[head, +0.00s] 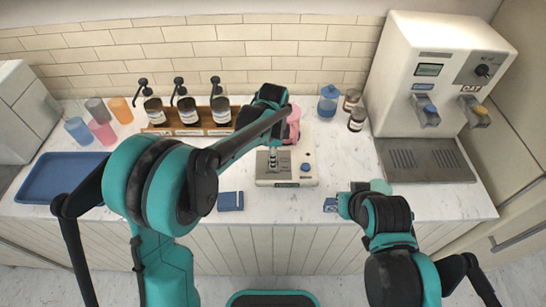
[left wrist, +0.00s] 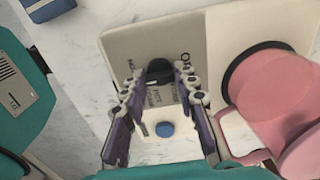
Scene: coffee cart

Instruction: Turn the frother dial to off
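The frother (head: 308,178) is a white box on the counter, with a grey panel, a blue button (head: 305,167) and a pink pitcher (head: 293,118) at its back. Its black dial (left wrist: 158,68) shows in the left wrist view beside printed labels; the head view does not show it clearly. My left gripper (left wrist: 160,75) reaches down over the panel, one finger on each side of the dial, with a small gap between the fingertips. Contact with the dial cannot be told. My right gripper (head: 331,204) is low over the counter's front edge; its fingers are too small to judge.
A blue box (head: 230,201) lies left of the frother near the front edge. Pump bottles (head: 187,112) in a wooden rack stand behind to the left. Jars (head: 357,119) stand behind to the right, beside a coffee machine (head: 425,70). A blue tray (head: 60,177) lies far left.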

